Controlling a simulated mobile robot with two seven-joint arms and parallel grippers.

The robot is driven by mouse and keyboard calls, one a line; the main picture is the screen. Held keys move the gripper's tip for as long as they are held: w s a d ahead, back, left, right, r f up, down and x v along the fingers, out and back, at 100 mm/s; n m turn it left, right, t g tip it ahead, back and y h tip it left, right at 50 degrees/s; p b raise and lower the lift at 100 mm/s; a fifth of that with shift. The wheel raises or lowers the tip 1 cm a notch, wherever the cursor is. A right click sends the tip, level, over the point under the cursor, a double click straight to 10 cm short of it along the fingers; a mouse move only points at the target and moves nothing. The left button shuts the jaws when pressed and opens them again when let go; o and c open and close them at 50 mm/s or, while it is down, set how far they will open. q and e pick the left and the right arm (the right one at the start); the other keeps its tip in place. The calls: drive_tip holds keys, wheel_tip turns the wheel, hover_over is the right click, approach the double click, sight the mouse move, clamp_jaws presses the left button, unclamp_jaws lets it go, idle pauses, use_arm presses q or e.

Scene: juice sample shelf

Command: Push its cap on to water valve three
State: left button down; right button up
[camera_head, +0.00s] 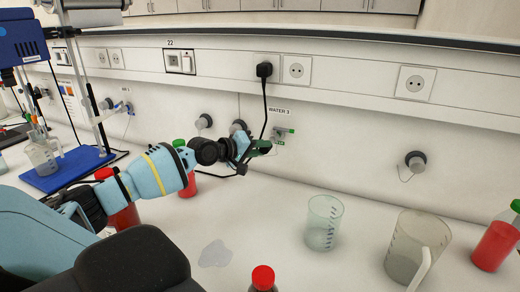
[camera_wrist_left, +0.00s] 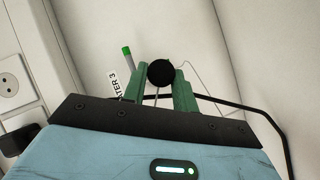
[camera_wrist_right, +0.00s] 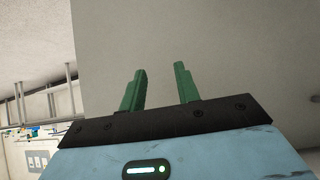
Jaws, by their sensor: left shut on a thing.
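Water valve three (camera_head: 281,137) is on the back wall under the "WATER 3" label (camera_head: 279,111). Its green handle also shows in the left wrist view (camera_wrist_left: 128,58), left of my fingers. My left gripper (camera_head: 260,148) is close to the valve, just left of and below it in the head view. In the left wrist view its green fingers are shut on a round black cap (camera_wrist_left: 160,73) with a thin wire beside it. The cap hides what lies behind it, so I cannot tell whether it touches the valve outlet. My right gripper (camera_wrist_right: 158,86) is open and empty.
Other capped outlets (camera_head: 415,161) line the wall. A black plug (camera_head: 264,70) has a cable hanging beside the valve. A clear beaker (camera_head: 323,222), a jug (camera_head: 414,247) and red bottles (camera_head: 495,245) stand on the bench. A puddle (camera_head: 215,254) lies in front.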

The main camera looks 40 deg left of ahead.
use_arm(q)
drive_tip(key=shift+w+a+f, duration=0.1)
drive_tip(key=shift+w+a, duration=0.05)
drive_tip(key=shift+w, duration=0.2)
use_arm(e)
drive_tip(key=shift+s+a+f, duration=0.15)
drive_tip(key=shift+s+f, duration=0.3)
drive_tip(key=shift+f, duration=0.1)
use_arm(q)
drive_tip(key=shift+w+a+b, duration=0.1)
drive_tip(key=shift+w+b, duration=0.35)
drive_tip(key=shift+b, duration=0.15)
use_arm(e)
drive_tip(key=shift+s+f+g, duration=0.3)
drive_tip(key=shift+s+f, duration=0.3)
drive_tip(key=shift+f, duration=0.1)
use_arm(q)
drive_tip(key=shift+w+a, duration=0.1)
drive_tip(key=shift+w, duration=0.2)
use_arm(e)
drive_tip(key=shift+s+f, duration=0.35)
drive_tip(key=shift+f, duration=0.05)
drive_tip(key=shift+w+r, duration=0.1)
drive_tip(key=shift+w+r, duration=0.25)
drive_tip(key=shift+w+r, duration=0.25)
drive_tip(key=shift+r, duration=0.1)
